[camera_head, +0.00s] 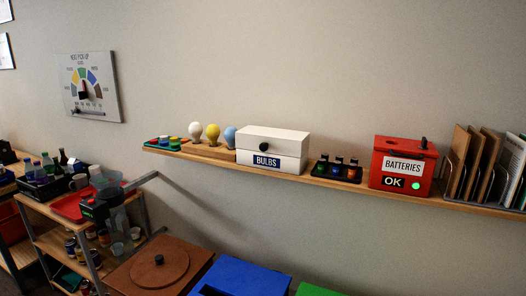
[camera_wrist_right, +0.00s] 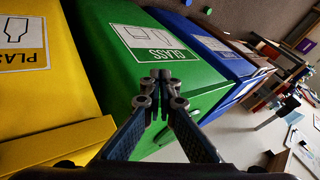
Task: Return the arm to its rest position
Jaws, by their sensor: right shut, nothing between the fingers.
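My right gripper (camera_wrist_right: 161,78) shows in the right wrist view. Its fingertips meet and nothing is between them. Behind it is a green bin (camera_wrist_right: 105,45) with a label reading GLASS; I cannot tell whether the fingers touch it. Neither gripper shows in the head view, and my left gripper is in no view.
A yellow bin (camera_wrist_right: 75,75) and a blue bin (camera_wrist_right: 192,38) flank the green bin. In the head view a wall shelf (camera_head: 345,184) holds a white BULBS box (camera_head: 287,140) and a red BATTERIES box (camera_head: 402,150). A cluttered cart (camera_head: 45,243) stands at left.

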